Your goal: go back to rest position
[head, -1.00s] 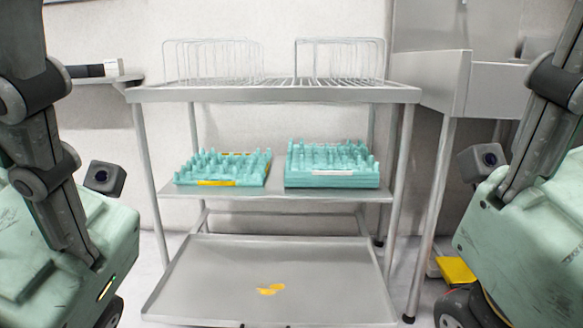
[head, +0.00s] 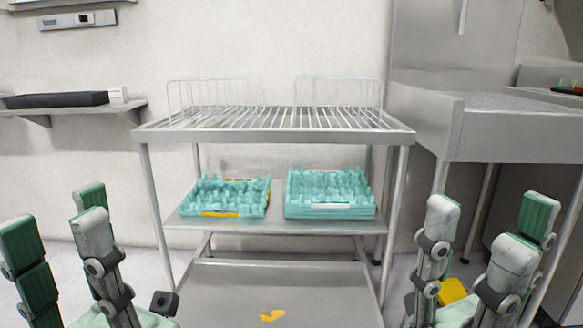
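My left gripper (head: 62,235) is at the lower left of the head view, fingers pointing up and spread apart, with nothing between them. My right gripper (head: 487,240) is at the lower right, fingers also up and apart, and empty. Both stand in front of the metal rack (head: 150,136), one to each side, clear of it.
The rack's wire top (head: 275,122) holds two wire dividers. Yellow pieces (head: 272,315) lie on the bottom shelf (head: 230,290). A steel counter (head: 500,140) stands at the right, a wall shelf (head: 70,111) at the left. A yellow object (head: 452,291) shows behind my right gripper.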

